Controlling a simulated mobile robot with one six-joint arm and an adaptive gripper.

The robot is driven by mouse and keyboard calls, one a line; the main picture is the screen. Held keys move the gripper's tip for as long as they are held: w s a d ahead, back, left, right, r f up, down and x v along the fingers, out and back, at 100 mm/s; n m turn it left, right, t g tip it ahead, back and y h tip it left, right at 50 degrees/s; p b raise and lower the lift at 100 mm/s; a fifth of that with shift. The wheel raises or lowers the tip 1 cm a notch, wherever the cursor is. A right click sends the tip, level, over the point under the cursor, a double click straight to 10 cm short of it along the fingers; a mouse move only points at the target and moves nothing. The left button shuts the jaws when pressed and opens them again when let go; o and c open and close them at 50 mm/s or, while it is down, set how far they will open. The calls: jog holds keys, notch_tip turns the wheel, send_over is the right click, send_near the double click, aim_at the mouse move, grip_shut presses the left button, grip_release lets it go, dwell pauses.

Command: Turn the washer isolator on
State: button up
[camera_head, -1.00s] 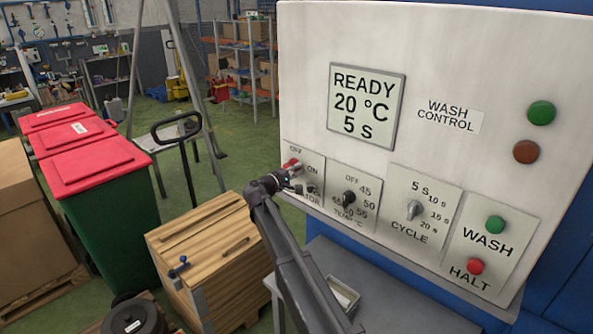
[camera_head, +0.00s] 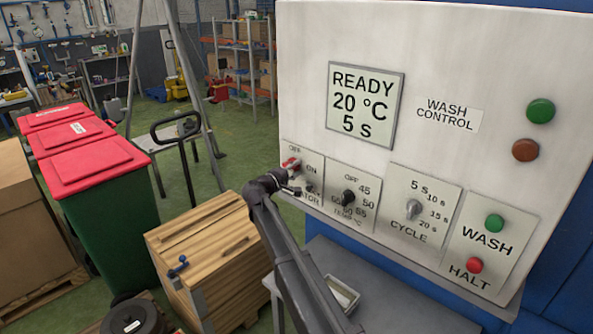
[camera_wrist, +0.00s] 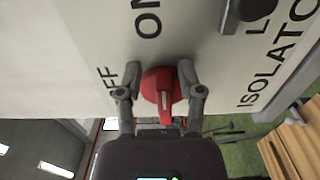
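The washer isolator is a red rotary knob (camera_wrist: 160,90) with a pale line on its face, on a plate lettered OFF, ON and ISOLATOR. In the head view the knob (camera_head: 291,164) sits at the lower left of the white wash panel. My gripper (camera_wrist: 160,72) is at the knob, one finger on each side of it, in the wrist view. The fingers stand apart; I cannot tell whether both touch the knob. In the head view my gripper (camera_head: 294,188) partly hides the isolator plate. The panel display (camera_head: 364,106) reads READY, 20 °C, 5 s.
Right of the isolator are the temperature dial (camera_head: 348,198), the cycle dial (camera_head: 413,209), the green WASH button (camera_head: 494,223) and the red HALT button (camera_head: 475,265). A wooden crate (camera_head: 205,262) and red-lidded bins (camera_head: 95,165) stand to the left.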

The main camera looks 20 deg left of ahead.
jog(key=shift+w+a+f, duration=0.1)
jog(key=shift+a+f, duration=0.1)
jog(key=shift+a, duration=0.05)
jog(key=shift+d, duration=0.1)
jog(key=shift+s, duration=0.25)
jog(key=shift+s, duration=0.5)
jog(key=v, duration=1)
jog(key=shift+s+a, duration=0.3)
jog(key=shift+a, duration=0.05)
